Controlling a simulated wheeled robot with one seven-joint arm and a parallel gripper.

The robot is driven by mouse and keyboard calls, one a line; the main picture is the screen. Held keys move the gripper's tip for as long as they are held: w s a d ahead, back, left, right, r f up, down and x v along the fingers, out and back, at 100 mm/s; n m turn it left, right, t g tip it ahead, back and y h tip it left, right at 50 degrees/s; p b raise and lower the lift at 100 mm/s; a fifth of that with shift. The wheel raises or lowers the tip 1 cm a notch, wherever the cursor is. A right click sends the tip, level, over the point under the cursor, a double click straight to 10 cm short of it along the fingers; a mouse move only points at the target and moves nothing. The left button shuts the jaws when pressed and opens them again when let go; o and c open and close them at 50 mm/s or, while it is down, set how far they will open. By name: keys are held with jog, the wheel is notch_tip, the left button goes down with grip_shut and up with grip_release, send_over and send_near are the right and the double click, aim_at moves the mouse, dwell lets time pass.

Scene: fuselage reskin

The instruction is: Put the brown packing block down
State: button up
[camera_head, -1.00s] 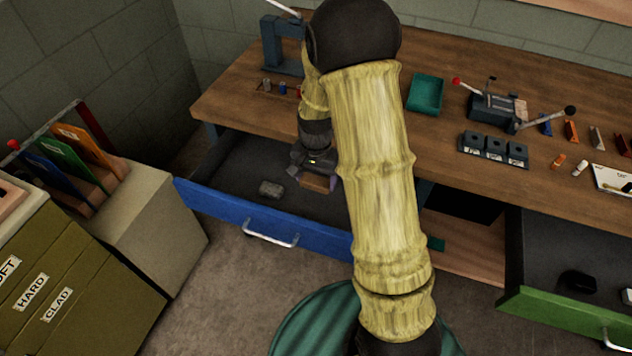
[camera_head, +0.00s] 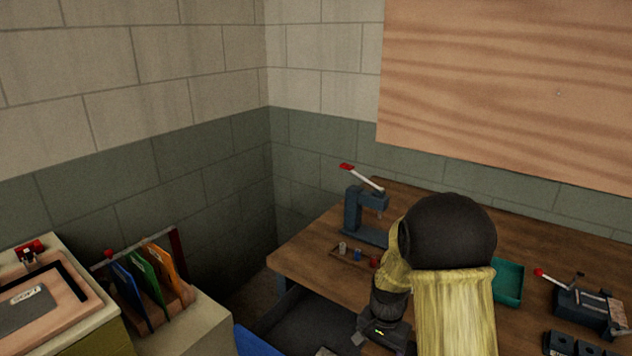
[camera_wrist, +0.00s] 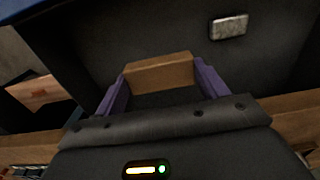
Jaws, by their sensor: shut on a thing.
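The brown packing block (camera_wrist: 158,74) is between the two purple fingers of my gripper (camera_wrist: 160,80) in the wrist view. The fingers are shut on its two ends. Below it is the dark floor of the open blue drawer (camera_wrist: 115,40); I cannot tell whether the block touches it. In the head view my gripper (camera_head: 378,338) shows low in the picture, partly cut off, over the drawer (camera_head: 300,330) beside the bench edge. The block does not show clearly there.
A small grey block (camera_wrist: 229,27) lies on the drawer floor, apart from my gripper. The wooden bench (camera_head: 315,262) stands beside the drawer, bearing a blue press (camera_head: 362,215), a vial rack (camera_head: 352,257) and a green tray (camera_head: 509,283). A rack of coloured folders (camera_head: 147,280) stands left.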

aim_at(380, 352)
notch_tip(380, 352, up, 4)
jog(key=shift+r+p, duration=0.1)
jog(key=shift+p, duration=1)
notch_tip(380, 352, down, 10)
jog(key=n+p, duration=0.7)
jog(key=shift+a+f, duration=0.15)
jog(key=shift+f, duration=0.1)
jog(key=shift+w, duration=0.1)
notch_tip(380, 352, up, 7)
jog(key=p, duration=0.3)
jog(key=f+b, duration=0.1)
jog(key=b, duration=0.2)
jog(key=shift+w+f, duration=0.2)
jog(key=shift+f, duration=0.15)
